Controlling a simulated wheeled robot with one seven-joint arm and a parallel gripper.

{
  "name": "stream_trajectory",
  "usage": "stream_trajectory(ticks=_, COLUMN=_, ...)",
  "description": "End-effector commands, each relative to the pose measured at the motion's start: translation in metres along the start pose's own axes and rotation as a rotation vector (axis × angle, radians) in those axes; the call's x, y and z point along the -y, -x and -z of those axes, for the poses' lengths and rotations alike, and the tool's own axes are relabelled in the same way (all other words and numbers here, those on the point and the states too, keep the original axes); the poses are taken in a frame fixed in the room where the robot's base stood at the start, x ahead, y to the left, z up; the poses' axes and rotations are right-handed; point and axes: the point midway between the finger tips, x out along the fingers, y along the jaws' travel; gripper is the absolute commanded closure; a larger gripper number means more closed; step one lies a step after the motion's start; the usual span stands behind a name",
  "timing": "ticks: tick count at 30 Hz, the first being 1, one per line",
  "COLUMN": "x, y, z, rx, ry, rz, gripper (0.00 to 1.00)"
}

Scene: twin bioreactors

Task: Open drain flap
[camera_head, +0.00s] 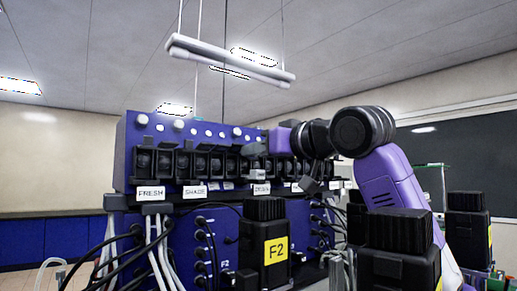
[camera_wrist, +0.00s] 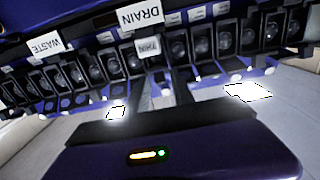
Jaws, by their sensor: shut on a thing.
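The blue bioreactor panel (camera_head: 150,130) has a row of black flaps. A white DRAIN label shows below the row in the camera_head view (camera_head: 262,189) and large in the camera_wrist view (camera_wrist: 140,14). My gripper (camera_head: 256,149) reaches in from the right with its purple hand against the row, above that label. In the camera_wrist view its dark fingers (camera_wrist: 167,84) meet the row near the DRAIN label. The gripper is shut on the drain flap, which the fingers and hand mostly hide. How far the flap is tilted cannot be made out.
FRESH (camera_head: 151,193) and SHADE (camera_head: 194,191) labels mark flaps at the left. A WASTE label (camera_wrist: 48,48) shows in the camera_wrist view. A black-capped F2 unit (camera_head: 265,235) and looping cables stand in front. Neighbouring flaps sit close on both sides of my fingers.

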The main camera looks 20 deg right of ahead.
Motion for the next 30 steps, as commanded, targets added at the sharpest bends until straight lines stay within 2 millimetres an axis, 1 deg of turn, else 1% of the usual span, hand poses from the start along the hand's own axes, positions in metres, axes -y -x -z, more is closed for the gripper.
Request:
stream_trajectory(ticks=1, x=0.0, y=0.0, z=0.009, rx=0.025, ry=0.0, rz=0.0, gripper=1.0)
stream_trajectory(ticks=3, x=0.0, y=-0.001, z=0.012, rx=0.065, ry=0.0, rz=-0.001, gripper=1.0)
stream_trajectory(ticks=13, x=0.0, y=-0.003, z=0.019, rx=0.256, ry=-0.001, rz=0.0, gripper=1.0)
stream_trajectory(ticks=18, x=0.0, y=-0.004, z=0.019, rx=0.346, ry=-0.001, rz=-0.001, gripper=1.0)
stream_trajectory(ticks=29, x=0.0, y=-0.004, z=0.016, rx=0.369, ry=0.0, rz=-0.001, gripper=1.0)
stream_trajectory(ticks=30, x=0.0, y=-0.004, z=0.016, rx=0.369, ry=0.0, rz=-0.001, gripper=0.69)
